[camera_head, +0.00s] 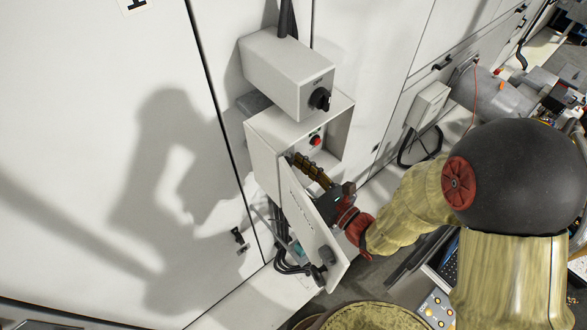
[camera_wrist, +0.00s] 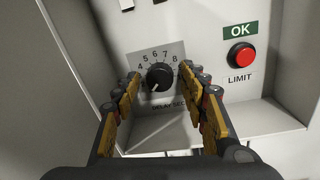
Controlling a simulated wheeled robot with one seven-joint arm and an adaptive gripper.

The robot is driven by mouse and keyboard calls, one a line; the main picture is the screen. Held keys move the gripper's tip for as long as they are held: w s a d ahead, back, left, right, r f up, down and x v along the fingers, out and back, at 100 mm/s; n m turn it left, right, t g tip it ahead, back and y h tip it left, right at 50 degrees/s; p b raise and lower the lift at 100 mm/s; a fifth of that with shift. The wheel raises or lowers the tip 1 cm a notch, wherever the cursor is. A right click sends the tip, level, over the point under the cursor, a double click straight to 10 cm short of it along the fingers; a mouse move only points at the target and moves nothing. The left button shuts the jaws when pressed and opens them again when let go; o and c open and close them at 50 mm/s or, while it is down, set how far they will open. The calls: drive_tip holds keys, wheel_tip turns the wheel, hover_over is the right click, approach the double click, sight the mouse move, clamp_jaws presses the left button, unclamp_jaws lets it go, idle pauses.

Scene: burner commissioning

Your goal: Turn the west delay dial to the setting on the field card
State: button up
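The delay dial (camera_wrist: 159,77) is a round black knob on a light scale plate (camera_wrist: 166,56) inside an open control box (camera_head: 263,157). Numbers 4 to 8 and "DELAY SEC" show around it; the rest of the scale is hidden. A light mark on the knob points toward the lower left. My gripper (camera_wrist: 164,84) is open, its yellow-and-black fingers on either side of the dial, apart from it as far as I can tell. In the head view my gripper (camera_head: 300,163) reaches into the box and hides the dial. I see no field card.
A red button (camera_wrist: 240,54) marked LIMIT, under a green OK label (camera_wrist: 240,30), sits right of the dial. The box door (camera_head: 306,222) hangs open below my gripper. A grey box with a black rotary switch (camera_head: 320,99) is above.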

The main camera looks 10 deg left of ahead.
drive_tip(key=c, duration=1)
drive_tip(key=shift+m, duration=0.3)
drive_tip(key=m+p, duration=0.1)
drive_tip(key=m, duration=0.3)
drive_tip(key=m+p, duration=0.2)
drive_tip(key=m, duration=0.4)
drive_tip(key=shift+f+t, duration=0.15)
drive_tip(key=shift+t, duration=0.15)
drive_tip(key=shift+m, duration=0.3)
drive_tip(key=o, duration=1.1)
drive_tip(key=shift+o, duration=0.3)
